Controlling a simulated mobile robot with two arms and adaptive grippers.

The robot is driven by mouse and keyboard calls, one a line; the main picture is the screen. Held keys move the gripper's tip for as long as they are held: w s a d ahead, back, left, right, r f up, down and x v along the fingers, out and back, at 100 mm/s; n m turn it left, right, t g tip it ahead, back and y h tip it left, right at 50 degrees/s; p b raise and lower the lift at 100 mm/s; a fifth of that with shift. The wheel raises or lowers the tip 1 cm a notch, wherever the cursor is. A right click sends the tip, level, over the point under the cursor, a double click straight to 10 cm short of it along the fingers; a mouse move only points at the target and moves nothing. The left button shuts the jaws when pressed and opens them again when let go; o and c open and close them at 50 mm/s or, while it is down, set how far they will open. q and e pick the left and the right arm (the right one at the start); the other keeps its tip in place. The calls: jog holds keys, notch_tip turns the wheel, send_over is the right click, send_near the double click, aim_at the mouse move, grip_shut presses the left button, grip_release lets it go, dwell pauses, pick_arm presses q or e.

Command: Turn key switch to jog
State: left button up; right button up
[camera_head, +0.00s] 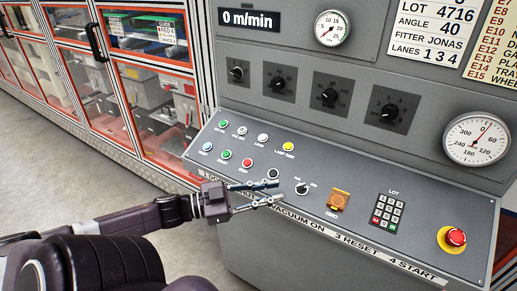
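A small round switch (302,188) with tiny labels around it sits on the sloped grey console. It looks like the key switch, but its labels and setting are too small to read. Another dark round control (273,173) sits just up and left of it. My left gripper (280,190) reaches in from the left over the console, just left of the switch. Its two slim fingers are apart with nothing between them, pointing right towards the switch. I cannot tell whether a fingertip touches the console. My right gripper is not in view.
Coloured push buttons (226,154) lie left on the console. An orange covered control (338,200), a keypad (387,211) and a red emergency stop (456,237) lie right. Black dials (329,95) are on the upright panel behind. Glazed cabinets (150,100) stand left, above open floor.

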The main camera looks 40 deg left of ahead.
pick_arm(q)
jog(key=v, duration=0.3)
jog(key=shift+s+a, duration=0.1)
dwell(0.6)
